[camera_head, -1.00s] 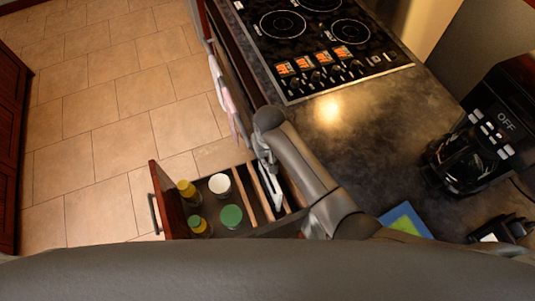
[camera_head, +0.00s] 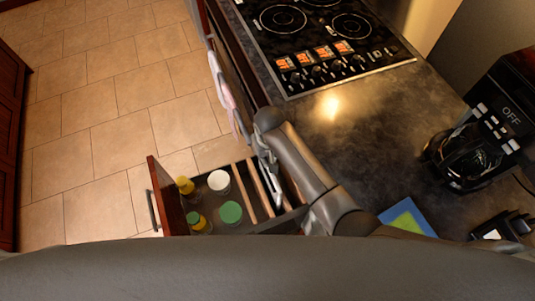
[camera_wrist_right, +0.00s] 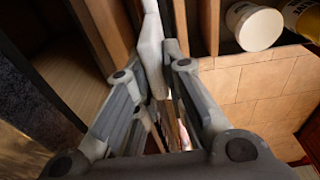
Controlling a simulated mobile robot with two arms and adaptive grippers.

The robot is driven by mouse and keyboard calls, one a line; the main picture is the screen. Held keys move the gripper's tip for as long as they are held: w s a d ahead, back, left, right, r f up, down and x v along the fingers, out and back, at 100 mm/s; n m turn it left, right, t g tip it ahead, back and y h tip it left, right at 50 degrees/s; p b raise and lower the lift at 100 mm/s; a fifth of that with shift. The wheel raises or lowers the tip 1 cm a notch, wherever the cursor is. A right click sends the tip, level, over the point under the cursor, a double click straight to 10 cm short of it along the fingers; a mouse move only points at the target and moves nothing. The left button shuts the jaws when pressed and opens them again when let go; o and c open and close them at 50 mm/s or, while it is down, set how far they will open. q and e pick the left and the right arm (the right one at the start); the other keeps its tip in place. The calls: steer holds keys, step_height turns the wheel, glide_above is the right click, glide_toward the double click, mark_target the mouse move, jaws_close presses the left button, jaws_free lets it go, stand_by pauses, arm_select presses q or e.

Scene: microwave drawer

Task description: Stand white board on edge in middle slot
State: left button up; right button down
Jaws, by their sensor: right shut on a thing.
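The white board (camera_head: 277,190) is on edge, held at its upper part by my right gripper (camera_head: 266,160), which is shut on it. In the right wrist view, the board (camera_wrist_right: 150,45) runs upward from between the fingers of my gripper (camera_wrist_right: 153,85). Wooden dividers (camera_wrist_right: 99,32) stand on either side of the board there, with another divider (camera_wrist_right: 209,28) to its right. The open drawer (camera_head: 165,195) shows thin dividers (camera_head: 245,190) left of the board. Whether the board's lower edge touches the drawer floor is hidden. My left gripper is out of view.
The drawer also holds a white cup (camera_head: 219,181), a green-lidded jar (camera_head: 230,212) and yellow-topped jars (camera_head: 185,186). The counter (camera_head: 370,140) carries a stove (camera_head: 320,40), a coffee machine (camera_head: 475,150) and a blue-green board (camera_head: 408,217). A towel (camera_head: 222,90) hangs beyond the drawer.

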steer(key=c, duration=0.9)
jaws_free()
steer(key=shift+o, duration=0.2)
steer(key=shift+r, duration=0.15)
step_height(320, 180, up, 3)
steer(key=p, duration=0.3)
steer(key=shift+f, duration=0.2)
steer(key=shift+r+p, duration=0.5)
steer(key=shift+r, duration=1.6)
